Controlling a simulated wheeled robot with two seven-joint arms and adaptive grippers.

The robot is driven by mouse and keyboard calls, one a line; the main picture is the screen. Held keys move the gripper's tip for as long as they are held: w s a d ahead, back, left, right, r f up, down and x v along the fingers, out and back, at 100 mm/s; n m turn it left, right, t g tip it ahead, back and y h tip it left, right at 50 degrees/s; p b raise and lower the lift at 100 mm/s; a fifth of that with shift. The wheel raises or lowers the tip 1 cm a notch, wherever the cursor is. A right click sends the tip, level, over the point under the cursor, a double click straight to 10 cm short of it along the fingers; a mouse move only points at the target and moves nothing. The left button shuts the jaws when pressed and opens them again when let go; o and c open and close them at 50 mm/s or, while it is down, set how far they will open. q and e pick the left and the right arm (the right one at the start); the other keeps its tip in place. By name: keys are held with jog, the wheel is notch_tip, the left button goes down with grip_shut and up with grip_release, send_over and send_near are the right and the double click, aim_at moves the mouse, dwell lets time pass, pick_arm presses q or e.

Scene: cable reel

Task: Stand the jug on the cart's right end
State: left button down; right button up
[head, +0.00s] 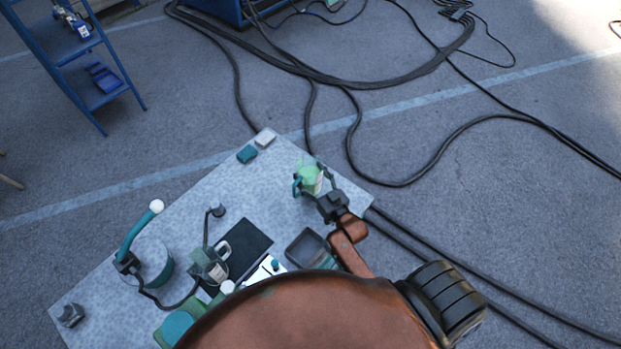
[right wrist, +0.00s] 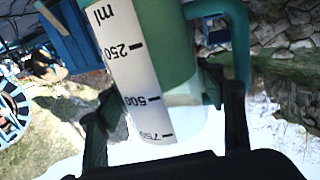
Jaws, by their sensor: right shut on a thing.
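The jug (head: 311,179) is green and translucent with a teal handle, over the right end of the pale speckled cart top (head: 200,200). In the right wrist view the jug (right wrist: 178,60) fills the middle and shows a white scale strip marked in ml. My right gripper (head: 312,192) is shut on the jug, and in the wrist view its dark fingers (right wrist: 168,125) are on both sides of it. I cannot tell whether the jug's base touches the top. My left gripper is not in view.
A dark mat (head: 243,250), a grey open tray (head: 309,248) and a reel with a teal crank (head: 137,232) are on the near part of the top. A teal block (head: 247,154) and a white block (head: 265,138) lie at its far edge. Black cables (head: 400,184) cross the floor.

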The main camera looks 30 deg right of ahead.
aim_at(306, 172)
jog(key=shift+w+d+f, duration=0.2)
jog(key=shift+w+f, duration=0.1)
notch_tip(306, 172, down, 3)
jog(key=shift+w+d+r, duration=0.1)
jog(key=shift+w+d, duration=0.05)
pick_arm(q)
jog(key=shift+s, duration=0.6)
pick_arm(e)
jog(key=shift+f, duration=0.3)
jog(key=shift+f, duration=0.1)
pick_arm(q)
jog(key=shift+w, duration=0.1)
pick_arm(e)
jog(key=o, duration=1.9)
jog(key=shift+f, duration=0.15)
jog(key=shift+c, duration=0.2)
jog(key=shift+s, duration=0.25)
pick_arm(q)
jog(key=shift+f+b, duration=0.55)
pick_arm(e)
jog(key=s, duration=1.1)
jog(key=shift+s, duration=0.35)
